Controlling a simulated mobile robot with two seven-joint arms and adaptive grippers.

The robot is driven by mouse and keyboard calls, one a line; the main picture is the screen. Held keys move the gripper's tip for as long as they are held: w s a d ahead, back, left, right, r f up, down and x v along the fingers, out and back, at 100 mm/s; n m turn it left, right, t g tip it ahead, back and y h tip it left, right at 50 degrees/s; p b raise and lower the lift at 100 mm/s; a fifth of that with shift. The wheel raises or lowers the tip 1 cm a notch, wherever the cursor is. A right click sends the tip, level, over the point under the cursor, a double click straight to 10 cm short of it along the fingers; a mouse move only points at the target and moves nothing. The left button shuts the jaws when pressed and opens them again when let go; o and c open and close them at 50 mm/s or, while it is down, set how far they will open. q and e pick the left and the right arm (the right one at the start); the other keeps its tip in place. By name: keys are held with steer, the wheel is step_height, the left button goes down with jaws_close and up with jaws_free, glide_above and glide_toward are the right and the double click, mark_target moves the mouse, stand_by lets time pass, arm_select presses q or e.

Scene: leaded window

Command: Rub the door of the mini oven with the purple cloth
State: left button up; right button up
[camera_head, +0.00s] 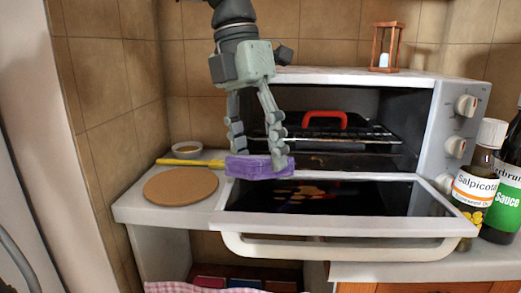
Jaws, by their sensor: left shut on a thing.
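The mini oven (438,110) stands on the counter with its door (310,222) folded down open, dark glass facing up and a white handle at the front. My left gripper (257,160) comes down from above and is shut on the purple cloth (260,167), a folded block. The cloth is at the back left part of the open door, near the oven's opening; I cannot tell whether it touches the glass. My right gripper is not in view.
A rack with a red-handled item (325,120) is inside the oven. An hourglass (386,48) stands on top. A round brown board (181,186), a yellow-handled tool (190,162) and a small bowl (187,149) lie left. Bottles (474,185) stand close to the door's right side.

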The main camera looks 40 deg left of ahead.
arm_select(q)
steer(key=r, duration=0.2)
steer(key=shift+w+a+r+p, duration=0.2)
steer(key=shift+w+r+p, duration=0.15)
steer(key=shift+w+p, duration=0.05)
steer(key=shift+w+a+r, duration=0.15)
steer(key=shift+w+r, duration=0.1)
steer(key=shift+r, duration=0.45)
steer(key=shift+w+a+r, duration=0.15)
steer(key=shift+w+r, duration=0.05)
steer(key=shift+r, duration=0.5)
